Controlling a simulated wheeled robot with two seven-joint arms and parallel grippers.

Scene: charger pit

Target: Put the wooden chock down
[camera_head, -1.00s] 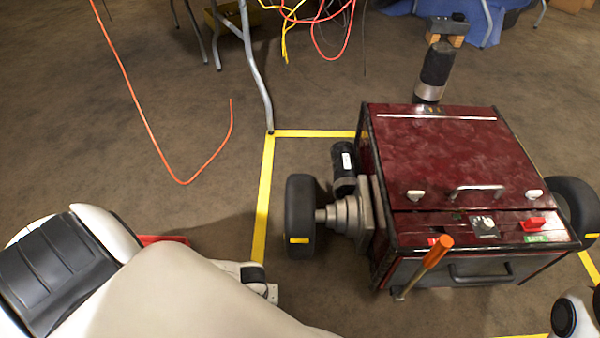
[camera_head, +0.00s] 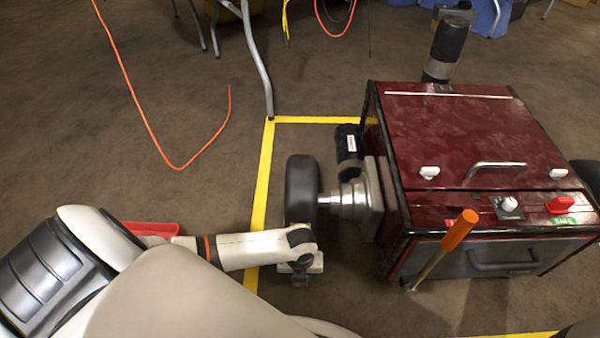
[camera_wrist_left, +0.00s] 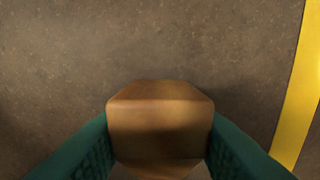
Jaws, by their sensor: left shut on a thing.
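The wooden chock (camera_wrist_left: 160,122) shows in the left wrist view as a brown block with bevelled edges. My left gripper (camera_wrist_left: 160,138) is shut on it, with one green finger at each side. The floor shows beyond the block; I cannot tell whether the block touches it. In the head view my left gripper (camera_head: 300,278) is at the near side of the robot cart's left black wheel (camera_head: 301,190), and the chock is hidden there or too small to tell. My right gripper does not show in either view.
The dark red wheeled robot (camera_head: 455,140) stands inside yellow floor tape (camera_head: 262,180). An orange-handled lever (camera_head: 459,230) sticks up at its front. A red tray (camera_head: 150,229) lies behind my left arm. An orange cable (camera_head: 140,110) and table legs (camera_head: 258,65) are farther back.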

